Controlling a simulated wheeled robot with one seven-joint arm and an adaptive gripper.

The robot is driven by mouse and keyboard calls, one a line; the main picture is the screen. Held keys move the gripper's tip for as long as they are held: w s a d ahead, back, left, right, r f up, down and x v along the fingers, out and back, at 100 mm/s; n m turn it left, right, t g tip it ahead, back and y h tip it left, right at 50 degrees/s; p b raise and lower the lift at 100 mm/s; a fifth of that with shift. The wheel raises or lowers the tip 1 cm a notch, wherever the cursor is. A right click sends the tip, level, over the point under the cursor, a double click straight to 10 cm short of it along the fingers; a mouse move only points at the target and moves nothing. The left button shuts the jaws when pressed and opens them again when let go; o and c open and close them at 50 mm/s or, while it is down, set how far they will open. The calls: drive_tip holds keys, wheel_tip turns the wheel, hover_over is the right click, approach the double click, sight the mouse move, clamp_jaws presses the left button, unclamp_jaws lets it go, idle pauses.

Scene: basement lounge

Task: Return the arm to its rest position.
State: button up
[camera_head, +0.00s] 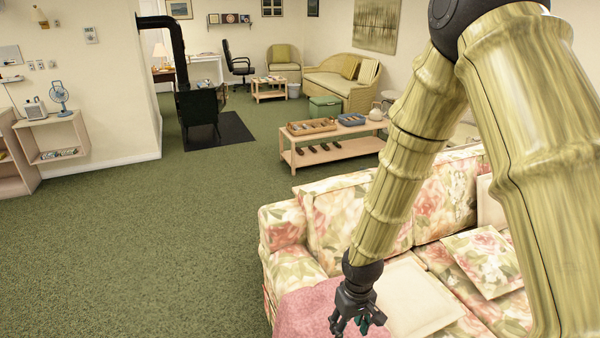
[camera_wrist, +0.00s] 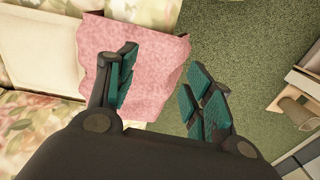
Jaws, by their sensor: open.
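My arm reaches down from the upper right in the head view, bent, with my gripper (camera_head: 358,322) at its lower end. My gripper hangs in front of the near end of the floral sofa (camera_head: 335,215), by a pink cloth (camera_head: 302,312). In the wrist view my gripper (camera_wrist: 160,90) has its two teal-padded fingers spread apart, with nothing between them. The pink cloth (camera_wrist: 150,75) lies below the fingers there, over the sofa edge. Whether the fingers touch the cloth cannot be told.
A cream cushion (camera_head: 415,298) and a floral cushion (camera_head: 482,260) lie on the sofa. A low wooden table (camera_head: 335,150) with trays stands behind it. A black stove (camera_head: 202,108) stands farther back. Open green carpet (camera_head: 150,240) fills the left.

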drive_tip(key=s+d+f+m+y, duration=0.1)
drive_tip(key=s+d+f+m, duration=0.15)
drive_tip(key=s+f, duration=1)
drive_tip(key=s+d+f+m+h, duration=0.1)
drive_tip(key=s+d+f, duration=0.3)
drive_tip(key=s, duration=0.3)
drive_tip(key=s+d+f+m, duration=0.1)
drive_tip(key=s+d+f, duration=0.3)
drive_tip(key=s, duration=0.3)
wheel_tip(320, 180, down, 10)
drive_tip(key=b, duration=1)
drive_tip(key=shift+s+a, duration=0.1)
